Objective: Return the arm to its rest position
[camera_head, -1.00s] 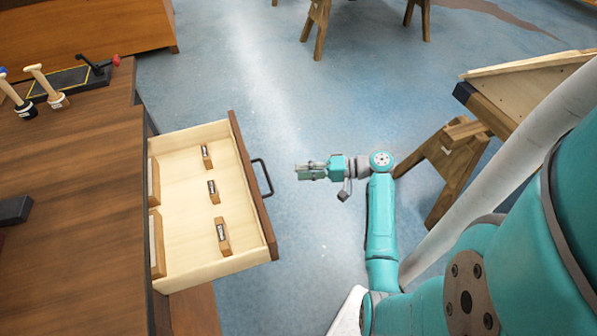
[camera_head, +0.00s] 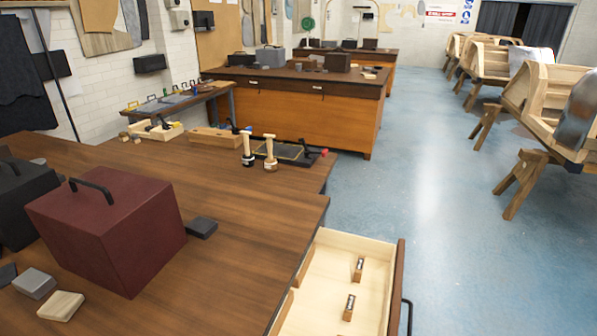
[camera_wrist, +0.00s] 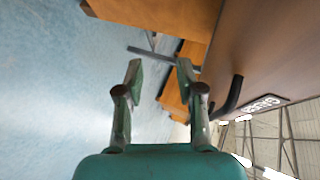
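My gripper (camera_wrist: 160,82) shows in the wrist view with its two green fingers apart and nothing between them. In that view a dark drawer handle (camera_wrist: 232,97) on a brown wooden front (camera_wrist: 268,55) lies to the right of the fingers, apart from the right fingertip as far as I can tell. My arm and gripper are out of the head view. In the head view the open drawer (camera_head: 368,245) stands out from the workbench at the bottom, with small labelled wooden blocks (camera_head: 358,269) inside and a dark handle (camera_head: 407,317) on its front.
The workbench (camera_head: 240,235) holds a dark red box (camera_head: 125,240), a black box and two upright wooden-handled tools (camera_head: 270,150). Another bench (camera_head: 300,115) stands behind. Wooden frames on trestles (camera_head: 535,170) line the right. The blue floor (camera_head: 425,190) between is clear.

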